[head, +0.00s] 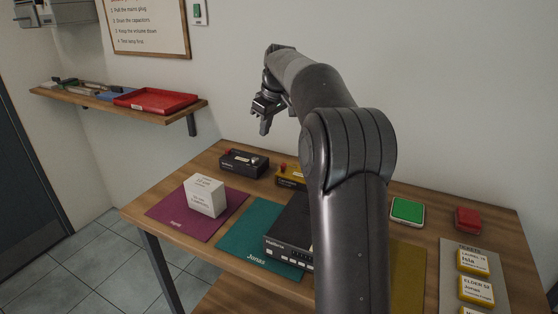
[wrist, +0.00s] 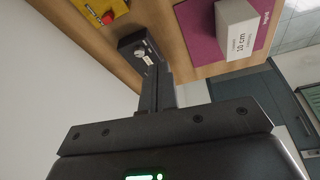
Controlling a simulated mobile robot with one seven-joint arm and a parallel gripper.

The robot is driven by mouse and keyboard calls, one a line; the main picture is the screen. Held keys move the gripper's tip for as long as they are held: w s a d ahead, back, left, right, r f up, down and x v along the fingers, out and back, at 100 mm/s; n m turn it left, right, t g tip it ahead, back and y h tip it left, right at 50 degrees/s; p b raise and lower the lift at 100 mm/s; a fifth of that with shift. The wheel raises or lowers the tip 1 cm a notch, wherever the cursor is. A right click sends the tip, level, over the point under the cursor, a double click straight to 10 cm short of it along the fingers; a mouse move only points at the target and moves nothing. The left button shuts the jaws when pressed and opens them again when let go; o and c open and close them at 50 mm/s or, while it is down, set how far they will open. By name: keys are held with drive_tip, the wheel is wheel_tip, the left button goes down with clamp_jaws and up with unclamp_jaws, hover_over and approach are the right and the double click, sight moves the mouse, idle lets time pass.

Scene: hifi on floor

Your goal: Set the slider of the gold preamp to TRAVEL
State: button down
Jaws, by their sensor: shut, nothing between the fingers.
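The gold preamp (head: 291,176) is a low yellow box with a red knob, near the back of the table in the head view. My arm hides its right part. In the wrist view the gold preamp (wrist: 97,9) is at the top left, cut by the frame edge, with its red knob showing. Its slider and the TRAVEL mark cannot be made out. My gripper (head: 264,130) is shut and empty, raised above the back of the table, apart from the preamp. In the wrist view its fingers (wrist: 156,90) point toward a black box.
A black box (head: 244,163) stands left of the gold preamp. A white block (head: 205,196) stands on the purple mat (head: 166,211). A larger black unit (head: 284,243) lies on the teal mat (head: 232,243). A green-topped pad (head: 407,210) and red block (head: 467,220) are at right.

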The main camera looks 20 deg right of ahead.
drive_tip(key=n+y, duration=0.1)
drive_tip(key=n, duration=0.1)
hover_over(285, 166)
drive_tip(key=w+a, duration=0.2)
drive_tip(key=a, duration=0.1)
wheel_tip(285, 166, down, 7)
drive_tip(key=shift+w+d+f+g, duration=0.2)
drive_tip(key=shift+d+f+g, duration=0.1)
drive_tip(key=shift+d+f, duration=0.2)
drive_tip(key=x, duration=1)
drive_tip(key=shift+a, duration=0.1)
drive_tip(key=shift+s+d+r, duration=0.15)
drive_tip(key=shift+s+d, duration=0.7)
drive_tip(key=shift+d, duration=0.15)
drive_tip(key=shift+s+d, duration=0.5)
drive_tip(key=shift+s+d, duration=1.1)
